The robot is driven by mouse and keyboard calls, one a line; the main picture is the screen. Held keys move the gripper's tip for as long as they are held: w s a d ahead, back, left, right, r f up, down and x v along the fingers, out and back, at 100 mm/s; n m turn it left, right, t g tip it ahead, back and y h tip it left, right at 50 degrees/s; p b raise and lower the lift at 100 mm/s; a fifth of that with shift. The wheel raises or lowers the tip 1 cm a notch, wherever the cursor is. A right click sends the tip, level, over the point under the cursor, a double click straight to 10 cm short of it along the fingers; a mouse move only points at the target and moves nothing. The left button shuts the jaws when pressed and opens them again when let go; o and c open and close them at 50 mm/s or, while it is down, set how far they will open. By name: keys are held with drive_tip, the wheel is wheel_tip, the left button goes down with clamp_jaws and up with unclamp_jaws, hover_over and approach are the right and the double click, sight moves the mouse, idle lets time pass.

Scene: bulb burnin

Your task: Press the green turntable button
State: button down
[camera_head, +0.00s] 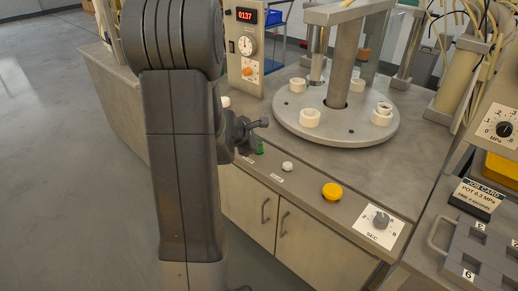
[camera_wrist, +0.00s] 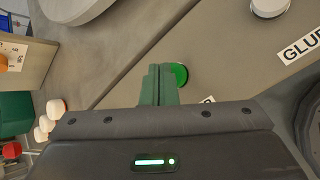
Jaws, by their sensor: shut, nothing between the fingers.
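The green turntable button (camera_head: 261,148) sits on the bench's front ledge, partly hidden by my gripper (camera_head: 254,142) in the head view. In the wrist view the round green button (camera_wrist: 181,75) shows just to the right of my fingertips (camera_wrist: 159,70), its left side partly covered by them. My gripper is shut and empty, with its fingers together and close to the button. I cannot tell whether they touch it. The round turntable (camera_head: 345,133) with white sockets stands behind on the bench.
A white button (camera_head: 287,166), a yellow button (camera_head: 332,192) and a SEC dial (camera_head: 380,219) lie along the ledge to the right. A panel with a red display (camera_head: 246,16) stands behind my arm. Several red and white buttons show at the wrist view's left.

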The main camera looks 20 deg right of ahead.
drive_tip(key=shift+f+b, duration=0.45)
drive_tip(key=shift+b, duration=0.1)
idle(0.4)
drive_tip(key=shift+r, duration=0.1)
drive_tip(key=shift+r+p, duration=0.65)
drive_tip(key=shift+r, duration=0.3)
wheel_tip(320, 180, up, 5)
drive_tip(key=p, duration=0.4)
drive_tip(key=shift+f, duration=0.2)
idle(0.4)
